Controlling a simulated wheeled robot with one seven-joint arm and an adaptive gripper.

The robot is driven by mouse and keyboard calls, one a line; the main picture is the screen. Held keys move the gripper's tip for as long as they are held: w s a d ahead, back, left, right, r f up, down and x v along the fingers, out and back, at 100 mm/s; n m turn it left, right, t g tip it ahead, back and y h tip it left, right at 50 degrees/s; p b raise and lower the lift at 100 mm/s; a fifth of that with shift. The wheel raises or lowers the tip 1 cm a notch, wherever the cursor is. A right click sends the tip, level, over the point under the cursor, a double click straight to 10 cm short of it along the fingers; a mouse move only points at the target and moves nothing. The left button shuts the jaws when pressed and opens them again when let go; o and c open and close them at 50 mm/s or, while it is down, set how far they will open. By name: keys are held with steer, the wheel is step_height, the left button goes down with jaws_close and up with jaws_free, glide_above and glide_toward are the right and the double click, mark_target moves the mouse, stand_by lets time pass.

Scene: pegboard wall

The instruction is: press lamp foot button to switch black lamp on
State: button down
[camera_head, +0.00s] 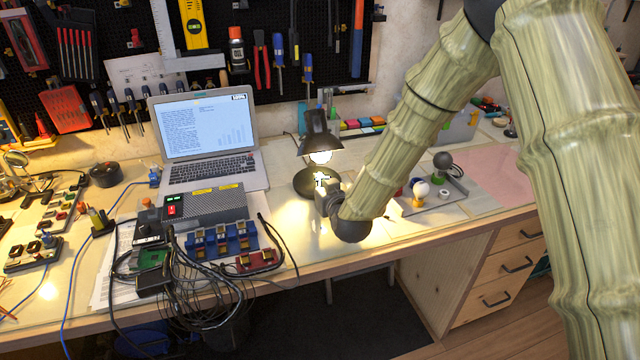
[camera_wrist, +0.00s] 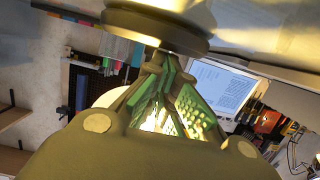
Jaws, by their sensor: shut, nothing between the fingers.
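The black lamp (camera_head: 318,128) stands on the workbench right of the laptop. Its bulb glows bright under the shade and lights the bench top below. Its round dark foot (camera_head: 305,183) is partly hidden behind my gripper (camera_head: 322,184), so the foot button cannot be made out. My gripper is shut and empty, with its tips low at the foot; whether they touch it I cannot tell. In the wrist view the green-padded fingers of my gripper (camera_wrist: 165,112) are together, with bright light around them.
The open laptop (camera_head: 208,125) stands to the left, with a grey power box (camera_head: 205,205) and tangled cables in front. A grey tray (camera_head: 430,194) with small parts lies to the right. A pegboard with tools (camera_head: 270,50) rises behind.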

steer(key=shift+s+f, duration=0.25)
steer(key=shift+f, duration=0.25)
steer(key=shift+s+d, duration=0.15)
steer(key=shift+s, duration=0.3)
steer(key=shift+r+v, duration=0.2)
steer(key=shift+v, duration=0.95)
steer(key=shift+r+v, duration=0.2)
steer(key=shift+v, duration=0.95)
steer(key=shift+r+v, duration=0.2)
steer(key=shift+v, duration=0.95)
steer(key=shift+w, duration=0.15)
